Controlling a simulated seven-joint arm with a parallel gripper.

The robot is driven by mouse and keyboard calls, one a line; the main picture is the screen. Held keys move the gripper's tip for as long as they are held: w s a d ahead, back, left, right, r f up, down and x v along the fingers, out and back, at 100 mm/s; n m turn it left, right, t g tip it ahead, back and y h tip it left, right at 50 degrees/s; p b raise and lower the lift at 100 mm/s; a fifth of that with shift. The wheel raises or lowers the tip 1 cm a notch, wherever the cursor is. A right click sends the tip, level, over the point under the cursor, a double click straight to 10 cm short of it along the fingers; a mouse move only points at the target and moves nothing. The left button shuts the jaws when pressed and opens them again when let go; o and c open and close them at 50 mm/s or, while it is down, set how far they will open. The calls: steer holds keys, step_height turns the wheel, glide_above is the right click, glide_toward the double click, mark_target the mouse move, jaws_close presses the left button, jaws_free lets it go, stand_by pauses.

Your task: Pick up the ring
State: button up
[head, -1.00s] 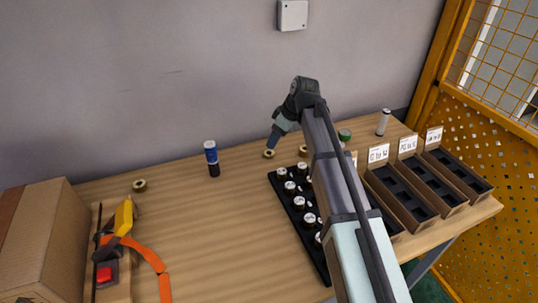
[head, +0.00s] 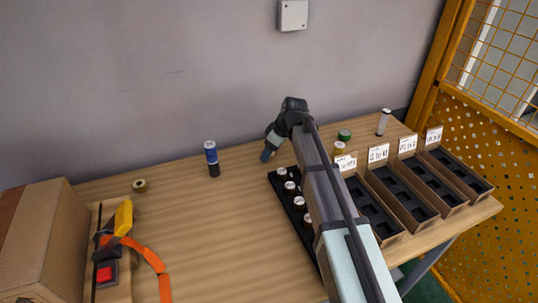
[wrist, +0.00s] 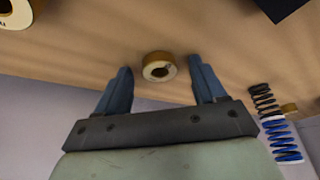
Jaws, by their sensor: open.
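A small brass-coloured ring (wrist: 158,67) with a pale printed face and dark hole lies on the wooden table. In the wrist view it shows in the gap between the two blue fingertips of my gripper (wrist: 160,72), with room on both sides. My gripper is open and empty. I cannot tell exactly how far the tips are above the table. In the head view my gripper (head: 266,155) is low at the back of the table and hides this ring. Other similar rings show at the left (head: 139,185) and right of my arm (head: 339,148).
A blue-and-black spring (head: 211,158) stands left of my gripper. A black tray (head: 273,178) with several capped pieces is in front, partly under my arm. Labelled bins (head: 405,205) stand at the right. A cardboard box (head: 40,235) is at the left. The middle-left table is clear.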

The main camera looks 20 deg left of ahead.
steer(key=c, duration=1.2)
steer(key=shift+o, duration=0.2)
steer(key=shift+r, duration=0.1)
